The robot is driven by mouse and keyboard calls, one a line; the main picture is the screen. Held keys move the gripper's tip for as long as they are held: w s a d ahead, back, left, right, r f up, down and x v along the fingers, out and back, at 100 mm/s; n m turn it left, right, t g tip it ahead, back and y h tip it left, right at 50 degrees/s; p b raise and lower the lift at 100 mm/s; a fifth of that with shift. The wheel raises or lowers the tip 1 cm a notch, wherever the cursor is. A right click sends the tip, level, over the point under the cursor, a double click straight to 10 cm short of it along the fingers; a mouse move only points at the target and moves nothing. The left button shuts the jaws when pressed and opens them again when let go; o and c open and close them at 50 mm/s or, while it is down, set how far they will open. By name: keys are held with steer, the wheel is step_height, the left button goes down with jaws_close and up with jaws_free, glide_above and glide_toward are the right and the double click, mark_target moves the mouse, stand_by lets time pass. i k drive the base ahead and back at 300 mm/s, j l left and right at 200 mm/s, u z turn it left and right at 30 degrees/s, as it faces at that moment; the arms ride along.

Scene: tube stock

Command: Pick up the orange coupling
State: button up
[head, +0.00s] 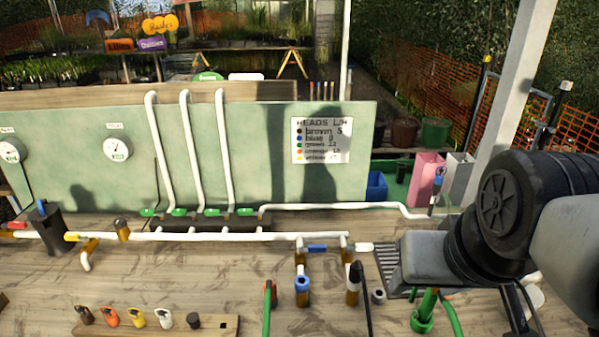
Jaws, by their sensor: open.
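An orange piece (110,317) with a dark opening stands in a wooden holder (225,325) at the lower left of the head view. My arm's black joint and grey links fill the right side, well away from the holder. My gripper's fingers cannot be made out, and nothing of mine touches the orange piece.
A white piece (164,318) and a black piece (194,320) share the holder. White pipes (200,237) cross the bench behind. Upright blue-topped (302,290) and black-and-white (353,283) tubes stand right of centre. Bare wood lies between the holder and the pipes.

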mark_target(270, 283)
steer(key=u, duration=1)
steer(key=i+j+z, duration=0.1)
steer(key=j+z, duration=0.65)
steer(key=j, duration=0.25)
